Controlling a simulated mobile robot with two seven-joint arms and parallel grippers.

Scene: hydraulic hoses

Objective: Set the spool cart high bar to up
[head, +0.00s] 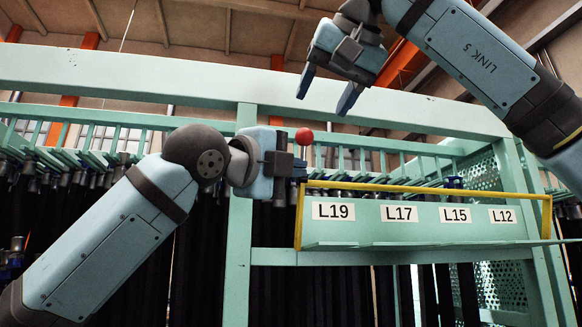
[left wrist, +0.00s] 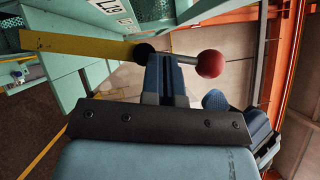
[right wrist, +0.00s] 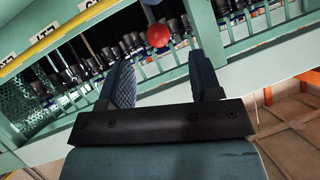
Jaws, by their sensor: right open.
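The high bar (head: 420,187) is a yellow bar across the top of the label panel, with an end arm at each side. A red ball knob (head: 304,136) on a short rod stands above its left end. It also shows in the left wrist view (left wrist: 210,64) and right wrist view (right wrist: 158,35). My left gripper (head: 300,167) is just below the knob; its fingers (left wrist: 162,58) look shut together beside the rod. Whether they touch the rod, I cannot tell. My right gripper (head: 327,95) is open and empty, above the knob.
The green panel (head: 365,213) carries white labels L19, L17, L15 and L12. A thick green beam (head: 180,85) crosses behind, with an upright post (head: 240,220) left of the panel. Black hoses (head: 200,265) hang densely behind the frame.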

